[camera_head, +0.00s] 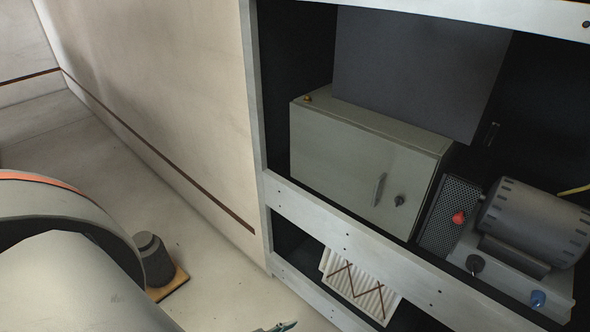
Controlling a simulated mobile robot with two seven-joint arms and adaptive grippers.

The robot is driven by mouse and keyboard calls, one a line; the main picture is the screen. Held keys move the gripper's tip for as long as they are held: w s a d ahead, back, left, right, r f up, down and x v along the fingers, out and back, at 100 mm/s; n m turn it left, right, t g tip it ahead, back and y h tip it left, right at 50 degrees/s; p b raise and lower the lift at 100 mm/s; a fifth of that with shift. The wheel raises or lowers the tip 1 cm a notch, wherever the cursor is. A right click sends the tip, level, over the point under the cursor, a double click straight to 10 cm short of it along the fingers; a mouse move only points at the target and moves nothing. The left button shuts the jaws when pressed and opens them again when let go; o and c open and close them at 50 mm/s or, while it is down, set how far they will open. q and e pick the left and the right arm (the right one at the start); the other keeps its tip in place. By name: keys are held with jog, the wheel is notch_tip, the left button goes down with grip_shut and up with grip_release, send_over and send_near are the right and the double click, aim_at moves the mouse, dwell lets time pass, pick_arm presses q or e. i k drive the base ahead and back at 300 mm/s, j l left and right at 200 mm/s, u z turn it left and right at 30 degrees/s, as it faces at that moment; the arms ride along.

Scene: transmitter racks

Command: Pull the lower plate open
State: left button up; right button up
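A white rack (350,250) fills the right side of the camera_head view. A flat dark grey plate (420,70) hangs in its upper opening, above and partly behind a grey-green metal box (350,165). The box has a door with a handle and a dark knob, and the door looks shut. I cannot tell which piece is the lower plate. Neither of my grippers is clearly in view.
A dark cylinder (152,260) sits on a tan base at left. Pale floor (215,265) is open before the rack.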

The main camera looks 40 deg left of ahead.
aim_at(345, 172)
jog(key=u, duration=0.75)
